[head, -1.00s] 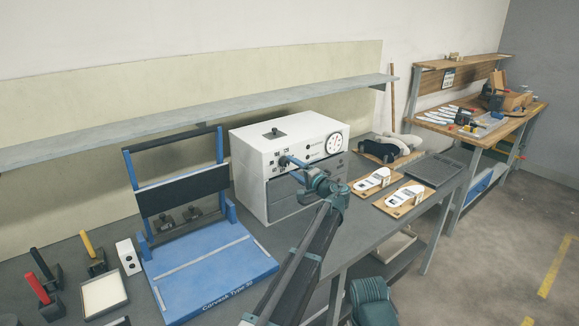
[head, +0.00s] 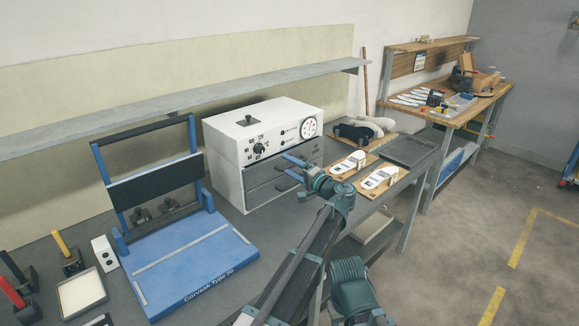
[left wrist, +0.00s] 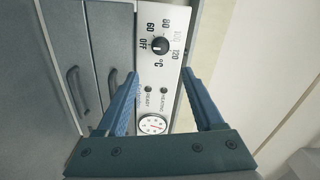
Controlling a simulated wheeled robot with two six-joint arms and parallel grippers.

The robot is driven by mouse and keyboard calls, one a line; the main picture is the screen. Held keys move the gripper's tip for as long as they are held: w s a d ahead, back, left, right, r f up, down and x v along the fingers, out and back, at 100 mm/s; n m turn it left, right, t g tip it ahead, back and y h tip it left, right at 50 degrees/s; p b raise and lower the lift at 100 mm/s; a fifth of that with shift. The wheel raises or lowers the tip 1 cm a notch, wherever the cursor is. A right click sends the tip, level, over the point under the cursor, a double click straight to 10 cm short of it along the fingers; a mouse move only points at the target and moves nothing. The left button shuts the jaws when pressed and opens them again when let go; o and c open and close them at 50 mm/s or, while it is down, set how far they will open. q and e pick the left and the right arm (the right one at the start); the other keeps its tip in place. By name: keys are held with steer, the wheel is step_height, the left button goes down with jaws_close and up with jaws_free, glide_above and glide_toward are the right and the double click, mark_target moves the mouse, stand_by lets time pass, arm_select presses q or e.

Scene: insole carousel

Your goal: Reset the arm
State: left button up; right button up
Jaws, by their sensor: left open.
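My left gripper (head: 288,165) is open and empty in the head view, in front of the drawers of the white and grey oven unit (head: 264,125). In the left wrist view the two blue fingers of the left gripper (left wrist: 158,76) stand apart, with the unit's control panel, temperature knob (left wrist: 160,46) and round gauge (left wrist: 152,124) beyond them. The fingers hold nothing. I cannot tell the exact gap to the unit, but no contact shows. My right gripper is not in view.
A blue press frame (head: 195,272) stands left of the oven unit on the grey bench. Insole boards (head: 382,177) and a dark tray (head: 408,152) lie to its right. A grey shelf (head: 190,103) runs above. Open floor (head: 450,235) lies at the right.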

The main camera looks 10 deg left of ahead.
arm_select(q)
steer(key=s+a+f+n+g+h, duration=0.1)
steer(key=s+a+f+g+h, duration=0.1)
steer(key=s+f, duration=0.4)
steer(key=s+a+f+n+g+h, duration=0.2)
steer(key=s+f, duration=0.3)
steer(key=s, duration=0.3)
steer(key=s+a+f+n+g+h, duration=0.1)
steer(key=s+a+f+g+h, duration=0.2)
steer(key=s+f, duration=0.3)
steer(key=shift+s+a+f+g, duration=0.3)
steer(key=shift+s+a+g, duration=0.2)
steer(key=shift+s+a, duration=0.3)
steer(key=s+d+f+h, duration=0.1)
steer(key=s, duration=0.1)
steer(key=s+d+f+g+h, duration=0.1)
steer(key=s, duration=0.1)
steer(key=s+f+n+h, duration=0.1)
steer(key=s+h, duration=0.1)
steer(key=s, duration=0.1)
steer(key=shift+d+f, duration=0.15)
steer(key=shift+d, duration=0.25)
steer(key=s+d+m+g+h, duration=0.2)
steer(key=s+d+m, duration=0.1)
steer(key=s+d, duration=0.8)
steer(key=d+f, duration=0.1)
steer(key=d, duration=0.2)
steer(key=shift+d, duration=0.3)
